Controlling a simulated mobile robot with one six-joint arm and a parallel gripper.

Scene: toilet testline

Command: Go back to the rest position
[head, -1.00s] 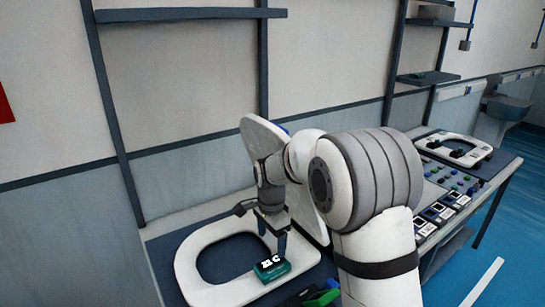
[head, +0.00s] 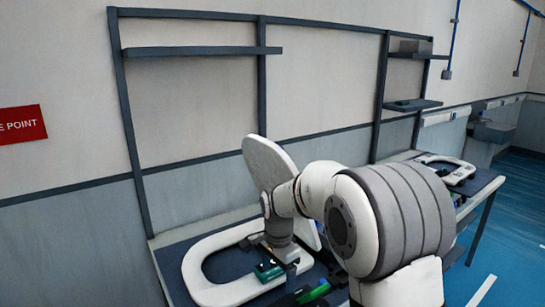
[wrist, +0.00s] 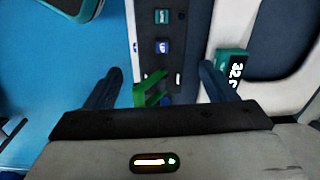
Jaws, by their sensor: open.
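A teal block with a white-marked dark display (wrist: 230,70) lies beside the right finger, outside the jaws. In the head view this teal block (head: 268,271) rests on the white toilet seat ring (head: 205,288). My arm's end is over the right side of the ring there, and its fingers are mostly hidden. The seat's upright white lid (head: 268,165) stands just behind my wrist.
A green part (wrist: 150,93) lies below the gripper, near a strip with small blue-marked modules (wrist: 162,47). A dark shelf frame (head: 200,51) stands behind the bench. Another seat ring (head: 445,165) lies on the far right bench. Blue floor (wrist: 50,90) is open at left in the wrist view.

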